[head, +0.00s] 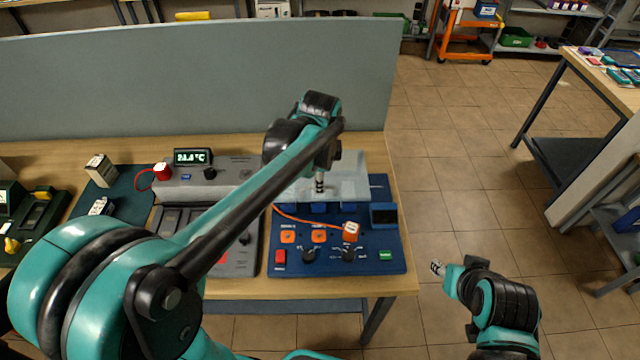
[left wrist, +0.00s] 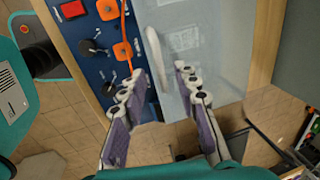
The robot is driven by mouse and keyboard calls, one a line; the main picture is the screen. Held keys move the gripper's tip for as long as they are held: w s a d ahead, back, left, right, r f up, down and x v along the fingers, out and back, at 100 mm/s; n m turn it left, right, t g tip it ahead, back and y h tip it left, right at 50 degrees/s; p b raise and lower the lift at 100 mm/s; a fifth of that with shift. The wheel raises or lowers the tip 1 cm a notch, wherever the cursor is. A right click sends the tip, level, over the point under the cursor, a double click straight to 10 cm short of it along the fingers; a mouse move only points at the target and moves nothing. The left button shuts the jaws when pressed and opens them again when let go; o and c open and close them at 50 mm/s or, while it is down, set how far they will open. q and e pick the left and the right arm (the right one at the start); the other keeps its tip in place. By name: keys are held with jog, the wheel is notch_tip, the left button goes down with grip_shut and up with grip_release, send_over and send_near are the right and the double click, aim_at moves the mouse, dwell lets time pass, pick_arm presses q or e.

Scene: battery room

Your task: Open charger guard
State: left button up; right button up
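The charger (head: 390,262) is a blue panel at the right end of the bench, with knobs, orange sockets and a small screen. Its clear guard (head: 352,172) covers the back part, over a row of blue blocks. It also shows in the left wrist view (left wrist: 222,45), with a pale bar-like handle (left wrist: 154,52) along it. My left gripper (head: 320,186) is above the guard, pointing down. In the left wrist view its fingers (left wrist: 160,75) are apart, with the handle's end between or just beyond the tips; contact is unclear. My right gripper (head: 437,267) hangs right of the bench, its fingers too small to read.
A grey instrument (head: 193,157) with a temperature display stands left of the charger, partly behind my left arm. An orange plug (head: 351,231) with its cable lies on the charger. A grey partition (head: 130,75) stands behind the bench.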

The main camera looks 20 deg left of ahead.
pick_arm(q)
jog(key=shift+w+f, duration=0.15)
jog(key=shift+f, duration=0.8)
grip_shut()
jog(key=shift+r, duration=0.15)
